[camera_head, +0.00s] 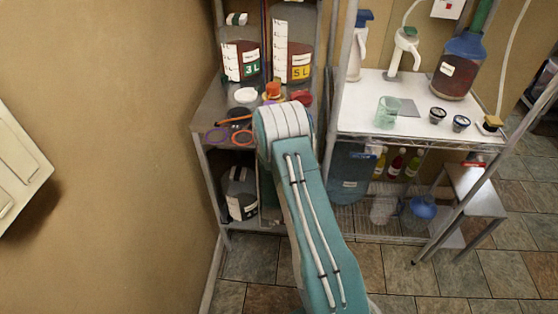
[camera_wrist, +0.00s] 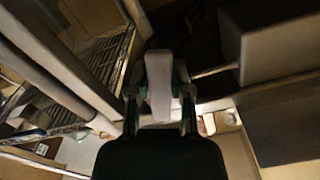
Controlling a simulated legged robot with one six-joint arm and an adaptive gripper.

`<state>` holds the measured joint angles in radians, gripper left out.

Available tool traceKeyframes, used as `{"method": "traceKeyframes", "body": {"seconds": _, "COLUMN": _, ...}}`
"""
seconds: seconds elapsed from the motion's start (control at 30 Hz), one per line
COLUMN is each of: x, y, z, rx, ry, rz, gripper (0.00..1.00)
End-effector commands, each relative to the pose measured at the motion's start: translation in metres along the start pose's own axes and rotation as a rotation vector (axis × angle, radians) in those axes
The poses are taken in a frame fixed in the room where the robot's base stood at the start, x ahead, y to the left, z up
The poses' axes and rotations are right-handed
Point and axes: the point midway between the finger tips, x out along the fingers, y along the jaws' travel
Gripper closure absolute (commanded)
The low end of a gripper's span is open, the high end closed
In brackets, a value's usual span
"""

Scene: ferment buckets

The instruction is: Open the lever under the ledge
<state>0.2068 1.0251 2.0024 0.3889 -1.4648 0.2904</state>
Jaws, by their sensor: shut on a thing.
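In the wrist view, my gripper (camera_wrist: 159,94) has its two fingers on either side of a pale, blunt-ended bar (camera_wrist: 158,68), which I take to be the lever. The gripper is shut on it. Where the bar is fixed cannot be made out in the dark. In the head view, my teal arm reaches toward the left rack and hides the gripper and the lever. The ledge seems to be the grey shelf (camera_head: 212,107) of this rack. Its underside near my arm is hidden.
Bottles labelled 3L (camera_head: 242,60) and 5L (camera_head: 299,62) stand on the shelf, with rings and caps in front. A dark container (camera_head: 240,190) sits below. A white-topped rack (camera_head: 365,118) is close on the right. Tiled floor (camera_head: 400,285) is clear in front.

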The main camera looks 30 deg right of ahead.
Motion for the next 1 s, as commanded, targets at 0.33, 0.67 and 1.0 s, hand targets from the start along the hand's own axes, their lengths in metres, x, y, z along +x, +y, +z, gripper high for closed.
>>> {"method": "traceKeyframes", "body": {"seconds": 0.33, "x": 0.0, "y": 0.0, "z": 0.0, "rx": -0.001, "ry": 0.0, "rz": 0.001, "gripper": 0.37}}
{"method": "traceKeyframes", "body": {"seconds": 0.67, "x": -0.001, "y": 0.0, "z": -0.001, "rx": 0.0, "ry": 0.0, "rz": 0.0, "gripper": 0.37}}
{"method": "traceKeyframes", "body": {"seconds": 1.0, "x": -0.054, "y": 0.0, "z": 0.001, "rx": -0.002, "ry": -0.004, "rz": -0.001, "gripper": 0.37}}
